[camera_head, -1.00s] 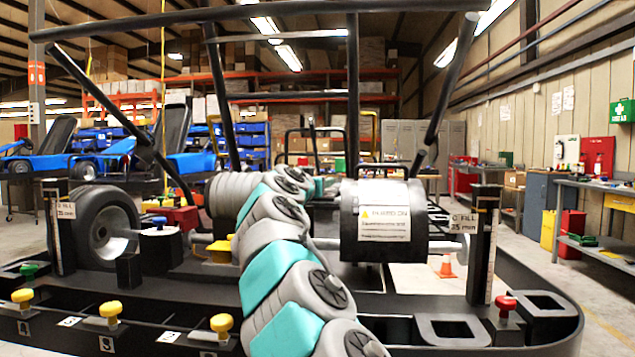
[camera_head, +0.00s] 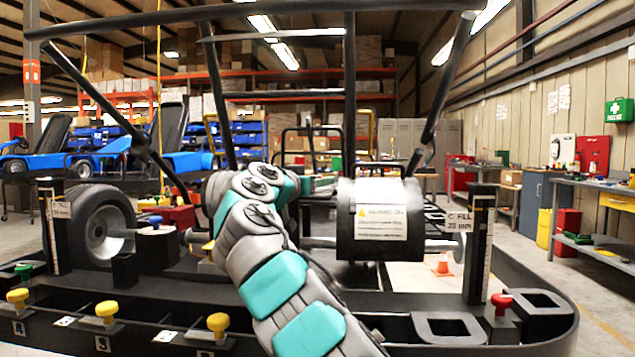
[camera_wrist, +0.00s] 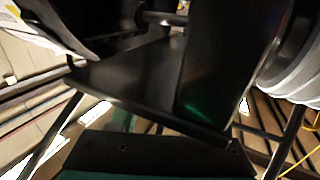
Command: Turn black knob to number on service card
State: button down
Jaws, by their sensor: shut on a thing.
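My gripper (camera_wrist: 150,150) shows only in part, as a dark and teal body at the bottom edge of the wrist view. Dark flat shapes (camera_wrist: 130,75) fill the middle of that view, very close. I cannot tell a black knob among them. In the head view my own arm hides the gripper. A white card with a yellow warning mark (camera_head: 381,215) is on the black drum (camera_head: 345,222). Another card (camera_head: 460,221) is fixed to the right black post (camera_head: 481,245) and reads about "C FILL 35 mm". A similar card (camera_head: 61,210) is on the left post.
Yellow knobs (camera_head: 107,310) stand along the black front frame, with a green one at left and a red one (camera_head: 502,300) at right. A wheel (camera_head: 100,228) is at left. Black roll bars (camera_head: 350,95) rise above. An orange cone (camera_head: 443,264) stands behind.

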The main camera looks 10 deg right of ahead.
jog(key=shift+r, duration=0.1)
dwell(0.6)
jog(key=shift+c, duration=2)
grip_release()
jog(key=shift+b+v, duration=1.6)
jog(key=shift+v, duration=2.35)
